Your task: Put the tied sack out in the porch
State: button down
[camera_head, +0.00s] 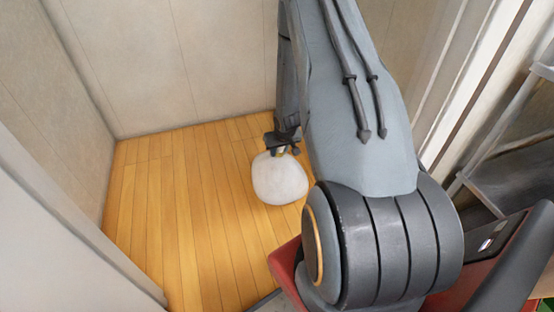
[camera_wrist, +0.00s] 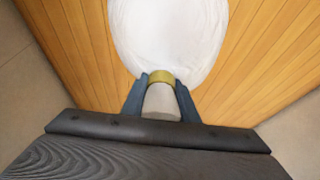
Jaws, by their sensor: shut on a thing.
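The tied sack (camera_head: 279,180) is white and rounded, with a yellow tie (camera_wrist: 160,76) at its neck. My gripper (camera_head: 282,142) points down and is shut on the neck of the sack, just by the tie. In the wrist view the sack (camera_wrist: 168,35) bulges out beyond the two blue-grey fingers (camera_wrist: 160,95). The sack is at or just above the wooden floor (camera_head: 175,210) of a small walled space, which looks like the porch. I cannot tell whether its bottom touches the floor.
Beige walls (camera_head: 180,60) close the space at the back and left. A pale wall end or door frame (camera_head: 70,220) stands at the near left. A white frame (camera_head: 475,75) and grey metal shelving (camera_head: 500,130) are at the right. The floor left of the sack is clear.

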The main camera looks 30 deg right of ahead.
aim_at(281, 149)
jog(key=shift+f+b, duration=0.4)
jog(key=shift+f, duration=1.15)
jog(key=c, duration=1.4)
grip_release()
jog(key=p+v, duration=0.4)
jog(key=v, duration=0.8)
